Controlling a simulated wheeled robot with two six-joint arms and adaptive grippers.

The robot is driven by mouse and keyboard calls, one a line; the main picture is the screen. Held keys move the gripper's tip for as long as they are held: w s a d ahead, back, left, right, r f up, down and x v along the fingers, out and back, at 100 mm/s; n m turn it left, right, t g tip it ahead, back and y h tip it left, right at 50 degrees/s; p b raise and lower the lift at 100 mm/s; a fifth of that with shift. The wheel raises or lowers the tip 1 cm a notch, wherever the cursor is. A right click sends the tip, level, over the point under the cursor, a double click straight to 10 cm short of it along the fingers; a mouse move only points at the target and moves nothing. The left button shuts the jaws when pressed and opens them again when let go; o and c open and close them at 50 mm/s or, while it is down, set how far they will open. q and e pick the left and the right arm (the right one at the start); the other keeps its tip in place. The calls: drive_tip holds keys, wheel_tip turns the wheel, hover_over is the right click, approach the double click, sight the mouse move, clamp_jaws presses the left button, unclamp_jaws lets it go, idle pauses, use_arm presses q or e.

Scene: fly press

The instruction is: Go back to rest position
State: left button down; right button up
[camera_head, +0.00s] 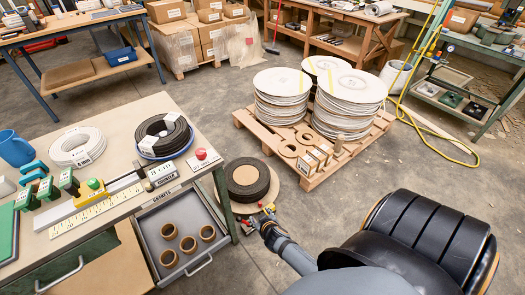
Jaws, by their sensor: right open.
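My right gripper (262,214) shows small at the lower middle of the head view, at the end of my grey arm coming from the bottom right. It is open. I see nothing held in it. It is near the front edge of a round board with a dark coil (249,181), just right of the bench's corner; I cannot tell whether it touches the board. My left gripper is not in view.
A bench (118,118) at left holds cable coils, a red button (201,154) and a blue mug (15,148). Its open drawer (204,272) holds several brown rings. A pallet (246,121) bears stacked white discs. Floor is clear between.

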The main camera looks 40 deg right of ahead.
idle(0.4)
use_arm(q)
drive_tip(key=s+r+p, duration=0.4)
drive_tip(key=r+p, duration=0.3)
drive_tip(key=p, duration=0.1)
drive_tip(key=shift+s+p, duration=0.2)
drive_tip(key=shift+p, duration=0.15)
use_arm(e)
drive_tip(key=s+f+g, duration=0.2)
drive_tip(key=s+f, duration=0.2)
drive_tip(key=s, duration=0.7)
drive_tip(key=s+a+f+g+y, duration=0.1)
drive_tip(key=s+f+g, duration=0.2)
drive_tip(key=s, duration=0.8)
drive_tip(key=s+a+f+n+g+y, duration=0.1)
drive_tip(key=s+f+g, duration=0.1)
drive_tip(key=s+f, duration=0.5)
drive_tip(key=s, duration=0.4)
drive_tip(key=shift+s+f+g, duration=0.15)
drive_tip(key=shift+g, duration=0.25)
